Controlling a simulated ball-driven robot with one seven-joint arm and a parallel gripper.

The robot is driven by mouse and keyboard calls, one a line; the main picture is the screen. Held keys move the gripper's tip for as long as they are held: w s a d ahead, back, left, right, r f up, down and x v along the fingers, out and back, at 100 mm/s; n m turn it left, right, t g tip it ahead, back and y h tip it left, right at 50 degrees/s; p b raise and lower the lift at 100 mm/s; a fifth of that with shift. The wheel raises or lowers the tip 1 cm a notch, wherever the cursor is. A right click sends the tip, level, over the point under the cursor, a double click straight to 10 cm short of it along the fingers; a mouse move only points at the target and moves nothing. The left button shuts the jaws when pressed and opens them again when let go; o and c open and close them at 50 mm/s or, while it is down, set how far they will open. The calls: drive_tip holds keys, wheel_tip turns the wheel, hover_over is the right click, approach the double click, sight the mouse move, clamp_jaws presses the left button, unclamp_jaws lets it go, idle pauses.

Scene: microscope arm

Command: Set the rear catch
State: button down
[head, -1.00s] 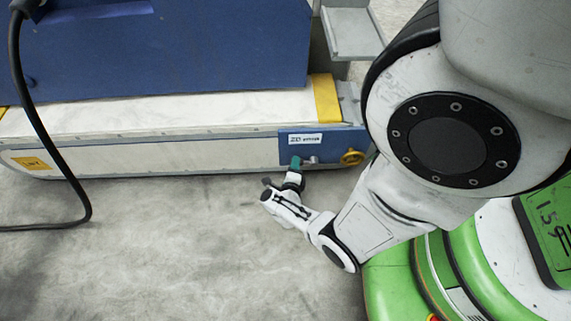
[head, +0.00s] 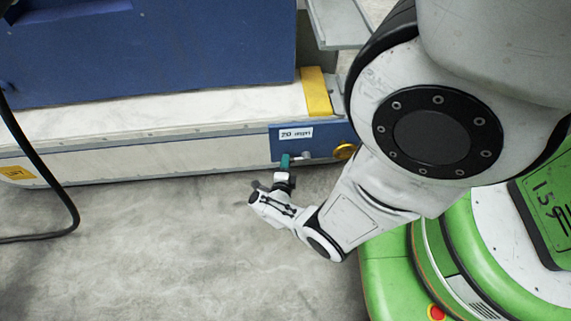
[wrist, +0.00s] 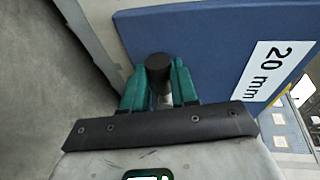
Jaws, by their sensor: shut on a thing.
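My gripper (head: 285,161) is at the lower edge of the blue plate (head: 327,131) on the end of the long pale base. In the wrist view its two teal fingers (wrist: 160,88) are shut around a black round-ended knob (wrist: 158,68) on a short pale stem. The knob stands close to the blue plate, which carries a "20 mm" label (wrist: 274,70). The head view does not show the gripped knob clearly. I cannot tell from these frames how the catch is set.
A yellow knob (head: 344,151) is at the plate's right end. A large blue housing (head: 150,50) stands on the base (head: 150,155). A black cable (head: 45,165) hangs at the left. The grey floor (head: 150,260) in front is clear.

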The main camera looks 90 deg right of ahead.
drive_tip(key=c, duration=0.9)
unclamp_jaws()
drive_tip(key=shift+f, duration=0.1)
drive_tip(key=shift+o, duration=0.2)
drive_tip(key=p+v, duration=0.3)
drive_tip(key=v, duration=0.7)
drive_tip(key=shift+a+p, duration=0.35)
drive_tip(key=shift+a, duration=0.05)
drive_tip(key=shift+w, duration=0.1)
